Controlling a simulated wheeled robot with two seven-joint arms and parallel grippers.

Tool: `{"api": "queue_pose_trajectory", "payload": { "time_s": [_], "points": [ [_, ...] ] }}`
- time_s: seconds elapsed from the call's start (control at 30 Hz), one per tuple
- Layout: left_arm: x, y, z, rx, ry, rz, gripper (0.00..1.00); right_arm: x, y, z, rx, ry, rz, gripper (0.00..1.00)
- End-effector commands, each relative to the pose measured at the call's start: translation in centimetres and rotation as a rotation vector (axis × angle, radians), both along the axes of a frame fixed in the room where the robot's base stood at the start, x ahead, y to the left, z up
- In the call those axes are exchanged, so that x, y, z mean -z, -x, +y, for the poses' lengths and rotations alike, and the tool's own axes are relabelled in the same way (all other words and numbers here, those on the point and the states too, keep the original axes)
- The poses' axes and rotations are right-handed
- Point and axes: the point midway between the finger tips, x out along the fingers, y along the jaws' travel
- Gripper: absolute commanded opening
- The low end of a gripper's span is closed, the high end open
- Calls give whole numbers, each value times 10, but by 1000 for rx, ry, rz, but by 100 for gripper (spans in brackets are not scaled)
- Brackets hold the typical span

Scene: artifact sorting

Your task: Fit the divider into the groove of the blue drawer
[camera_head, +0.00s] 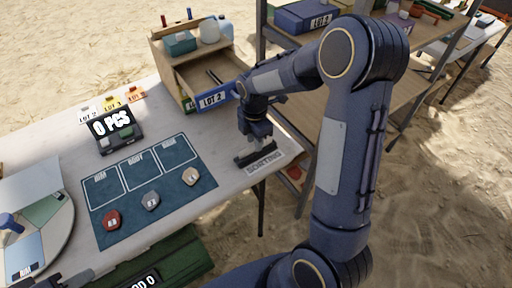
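The blue drawer (212,99), labelled LOT 2, is pulled out of a small wooden cabinet (169,72) at the back of the table. A thin dark piece (214,77) lies inside the drawer; I cannot tell whether it is the divider. My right gripper (254,158) points down just in front of the drawer, low over the SORTING plate (264,162). A dark bar shows at its fingertips, but I cannot tell fingers from a held piece. A dark part at the bottom left edge (68,281) may be my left gripper; its fingers are not clear.
A round tray (62,226) is at left. A shelf (330,124) stands behind my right arm. The table's front edge is close to my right gripper.

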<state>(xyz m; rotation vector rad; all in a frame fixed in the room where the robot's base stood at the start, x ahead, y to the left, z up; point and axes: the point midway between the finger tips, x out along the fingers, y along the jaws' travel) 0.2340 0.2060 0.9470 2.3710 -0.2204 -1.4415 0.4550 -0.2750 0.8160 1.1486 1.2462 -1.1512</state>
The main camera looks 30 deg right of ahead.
Motion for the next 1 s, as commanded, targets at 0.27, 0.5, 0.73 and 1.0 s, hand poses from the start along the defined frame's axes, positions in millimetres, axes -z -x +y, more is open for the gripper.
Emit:
{"api": "queue_pose_trajectory", "payload": {
  "time_s": [0.27, 0.5, 0.73, 1.0],
  "points": [
    [1, 0, 0, 0, 0, 0, 36, 24, 0, 0, 1, -1, -1, 29],
    [1, 0, 0, 0, 0, 0, 36, 23, 0, 0, 2, -1, -2, 20],
    [1, 0, 0, 0, 0, 0, 36, 23, 0, 1, 2, -1, -1, 0],
    [1, 0, 0, 0, 0, 0, 36, 23, 0, 1, 2, -1, -2, 0]
  ]
}}
